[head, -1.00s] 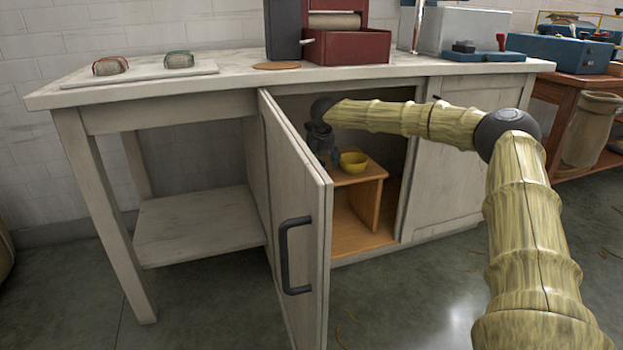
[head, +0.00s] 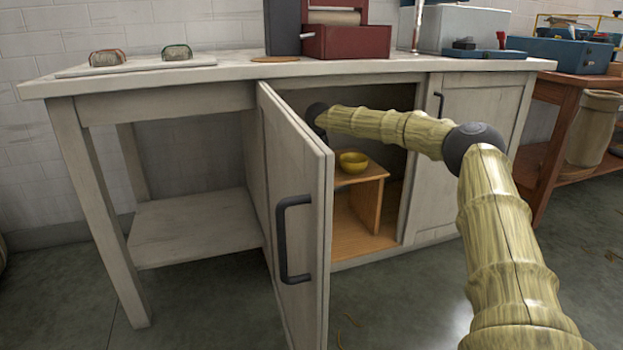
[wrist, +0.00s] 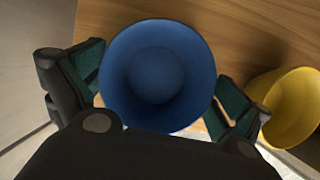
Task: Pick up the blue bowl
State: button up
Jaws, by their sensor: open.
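The blue bowl (wrist: 157,75) shows in the wrist view from above, its round opening towards the camera. My gripper (wrist: 162,88) is open, with one finger on each side of the bowl. Both fingers are close to the rim; I cannot tell whether they touch it. In the head view the open cabinet door hides the blue bowl and most of my gripper.
A yellow bowl (wrist: 292,106) stands just right of my right finger; it is on the small wooden shelf (head: 372,178) in the head view (head: 353,162). The open door (head: 297,205) and the cabinet's frame (head: 412,160) flank my arm.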

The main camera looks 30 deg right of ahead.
jog(key=shift+w+f, duration=0.15)
jog(key=shift+f, duration=0.2)
jog(key=shift+r, duration=0.1)
jog(key=shift+c, duration=0.4)
jog(key=c, duration=0.6)
jog(key=shift+c, duration=0.2)
